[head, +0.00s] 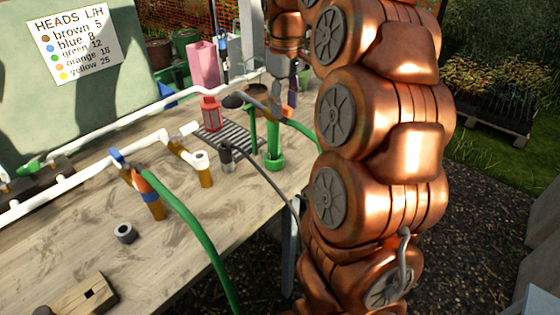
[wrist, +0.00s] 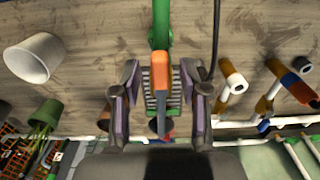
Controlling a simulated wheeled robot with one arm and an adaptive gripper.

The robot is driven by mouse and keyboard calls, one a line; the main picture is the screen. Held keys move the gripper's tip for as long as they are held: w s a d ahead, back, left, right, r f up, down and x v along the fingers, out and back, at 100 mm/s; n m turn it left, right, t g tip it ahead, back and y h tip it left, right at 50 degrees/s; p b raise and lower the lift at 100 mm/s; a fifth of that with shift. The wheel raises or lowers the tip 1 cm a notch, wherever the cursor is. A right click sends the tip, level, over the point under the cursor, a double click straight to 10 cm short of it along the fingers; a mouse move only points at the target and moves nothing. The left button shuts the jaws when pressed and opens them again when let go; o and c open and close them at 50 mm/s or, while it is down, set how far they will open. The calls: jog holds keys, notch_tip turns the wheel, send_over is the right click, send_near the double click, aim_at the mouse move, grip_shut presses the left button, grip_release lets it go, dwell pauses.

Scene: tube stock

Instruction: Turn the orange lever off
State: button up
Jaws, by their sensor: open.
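My gripper (wrist: 159,80) is open, with one dark finger on each side of the lever and a gap on both sides. In the head view a small part of the orange lever (head: 262,105) shows beside my gripper (head: 283,98), above the green pipe (head: 273,148). My arm hides much of this spot in the head view, and I cannot tell the lever's exact angle.
A wooden bench (head: 90,265) carries white pipes (head: 75,180), a blue-handled valve (head: 117,157), a green hose (head: 190,222) and a red lantern-like object (head: 211,113). A dark grate (head: 235,138) lies near the lever. A white cup (wrist: 34,58) shows in the wrist view. The bench's front left is mostly clear.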

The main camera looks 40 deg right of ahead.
jog(key=shift+d+r, duration=0.1)
jog(key=w+d+n+p, duration=0.35)
jog(key=n+p, duration=0.95)
jog(key=n, duration=0.5)
jog(key=shift+r+b, duration=1)
jog(key=shift+r, duration=2.7)
jog(key=s+a+f+m+b, duration=0.1)
jog(key=s+a+f+m, duration=0.1)
jog(key=s+a+m, duration=0.45)
jog(key=s+a+f+m+b, duration=0.1)
jog(key=s+a+f, duration=0.15)
jog(key=a, duration=0.65)
jog(key=s+a+f+m+g+b, duration=0.1)
jog(key=s+a+f+m, duration=0.2)
jog(key=s, duration=0.6)
jog(key=s+a+f+m+b, duration=0.1)
jog(key=s+a+f+m, duration=0.2)
jog(key=s+f+m, duration=0.3)
jog(key=s+m, duration=0.2)
jog(key=s, duration=0.1)
jog(key=shift+a+f+g, duration=0.15)
jog(key=shift+a+g, duration=0.25)
